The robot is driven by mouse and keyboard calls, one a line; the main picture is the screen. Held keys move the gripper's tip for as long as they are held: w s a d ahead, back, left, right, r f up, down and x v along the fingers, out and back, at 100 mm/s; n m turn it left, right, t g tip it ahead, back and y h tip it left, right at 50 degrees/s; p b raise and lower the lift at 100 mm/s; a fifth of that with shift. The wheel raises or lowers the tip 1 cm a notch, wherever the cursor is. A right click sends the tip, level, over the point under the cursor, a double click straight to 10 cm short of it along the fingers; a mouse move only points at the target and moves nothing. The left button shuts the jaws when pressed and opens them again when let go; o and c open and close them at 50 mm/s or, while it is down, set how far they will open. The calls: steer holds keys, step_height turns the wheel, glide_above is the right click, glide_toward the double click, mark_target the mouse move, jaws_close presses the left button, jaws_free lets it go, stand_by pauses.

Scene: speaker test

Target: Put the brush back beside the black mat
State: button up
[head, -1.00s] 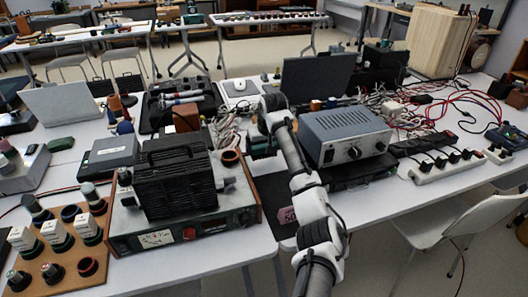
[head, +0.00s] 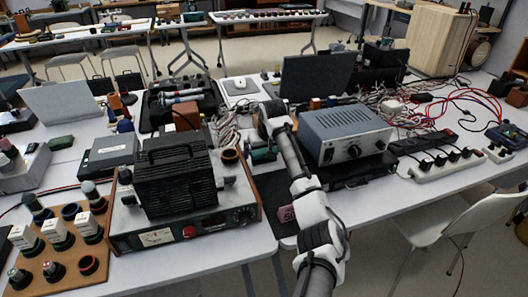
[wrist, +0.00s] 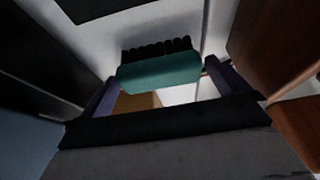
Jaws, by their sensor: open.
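The brush (wrist: 160,72) has a teal back and black bristles. In the wrist view it lies between and just past the two fingertips of my gripper (wrist: 161,80), over a pale surface. The fingers are apart, and I cannot tell whether either touches the brush. In the head view a bit of teal shows at the brush (head: 263,155), below my gripper (head: 258,146), which is mostly hidden by my wrist. A black mat (head: 268,186) lies on the white table in front of it, partly covered by my arm.
A blue-grey power supply (head: 343,132) stands close to the right of my arm. A wooden-sided instrument (head: 190,228) carrying a black ribbed box (head: 175,180) stands close to the left. A pink tag (head: 287,213) is by the mat. Cables lie behind.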

steer(key=b+v, duration=0.1)
steer(key=v, duration=1)
steer(key=shift+s+r, duration=0.2)
steer(key=shift+r, duration=0.1)
steer(key=shift+d, duration=0.1)
